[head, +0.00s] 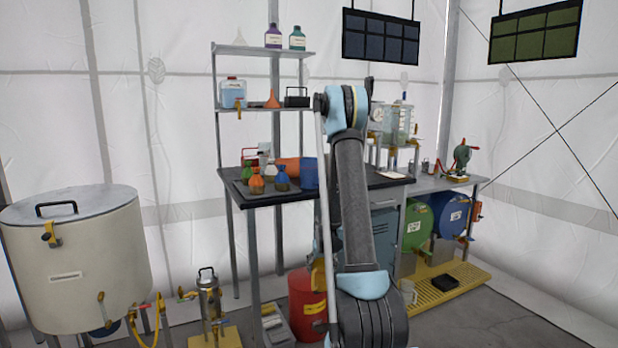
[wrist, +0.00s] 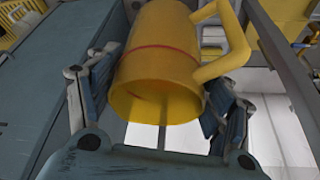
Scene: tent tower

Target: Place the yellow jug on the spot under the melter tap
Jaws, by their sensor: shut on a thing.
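A yellow jug (wrist: 160,55) with a red line around it fills the upper middle of the wrist view. Its open rim faces the camera and its handle sticks out to the upper right. My gripper (wrist: 152,90) is shut on the jug, with one finger on each side of its body. I cannot make out a marked spot under the tap.
A small steel vessel (head: 209,298) with a tap stands right of the drum. A dark-topped bench (head: 310,193) holds several small bottles. A red drum (head: 306,303) stands below it. A yellow slatted platform (head: 450,288) lies on the right, near green and blue barrels.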

